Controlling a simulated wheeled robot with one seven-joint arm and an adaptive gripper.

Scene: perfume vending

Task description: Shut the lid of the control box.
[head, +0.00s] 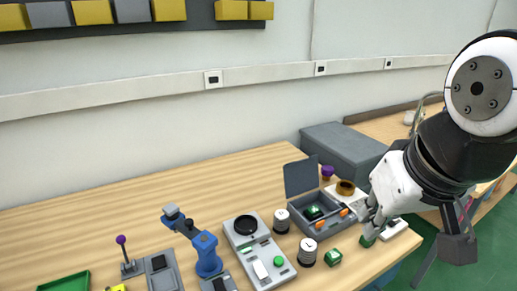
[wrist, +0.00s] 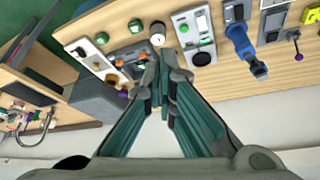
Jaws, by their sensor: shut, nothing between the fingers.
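The control box (head: 300,225) is a shallow grey box on the wooden table, with its dark grey lid (head: 301,177) standing open, nearly upright, along the back side. A green piece (head: 314,212) and orange parts (head: 345,212) show in the open box. The box also shows in the wrist view (wrist: 120,52), partly covered by my fingers; the lid is hard to make out there. My gripper (head: 370,236) is shut and empty, to the right of the box and apart from the lid. Its fingers also show in the wrist view (wrist: 162,68).
Two black-and-white spools (head: 281,221) and a green cube (head: 333,257) stand near the box. A panel with a black dial (head: 260,252) and a blue jointed model (head: 206,252) are to the left. A large grey case (head: 345,150) stands behind. The back left table is clear.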

